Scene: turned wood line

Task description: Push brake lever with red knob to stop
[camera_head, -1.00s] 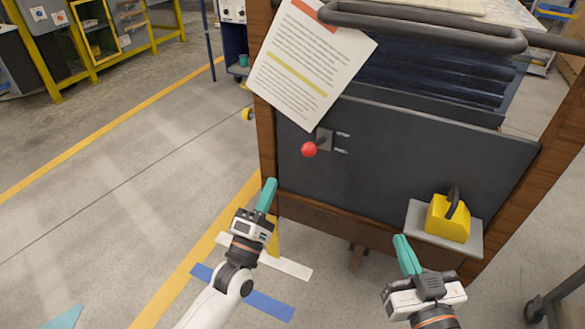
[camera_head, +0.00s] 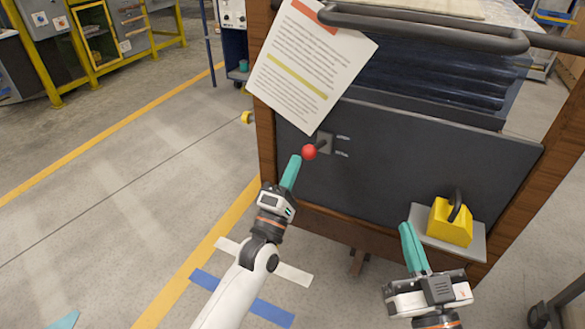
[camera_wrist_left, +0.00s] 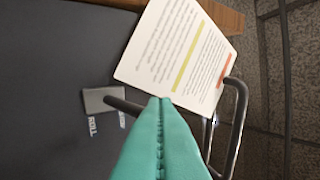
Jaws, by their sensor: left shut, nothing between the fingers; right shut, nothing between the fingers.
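The brake lever's red knob (camera_head: 309,152) sticks out from a small grey plate (camera_head: 325,142) on the dark front panel of the cart. Two small white labels sit beside the plate. My left gripper (camera_head: 294,160) is shut and empty, its teal fingertips just left of and slightly below the knob; I cannot tell if they touch. In the left wrist view the shut teal fingers (camera_wrist_left: 160,110) hide the knob, while the dark lever shaft (camera_wrist_left: 122,104) and the plate (camera_wrist_left: 103,100) show to their left. My right gripper (camera_head: 406,228) is shut and empty, left of the yellow block.
A paper sheet (camera_head: 311,65) with a yellow line hangs above the lever. A yellow block with a dark handle (camera_head: 450,222) stands on a grey shelf (camera_head: 477,242) at the panel's lower right. A dark handle bar (camera_head: 425,32) crosses the cart top. The floor at left is open.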

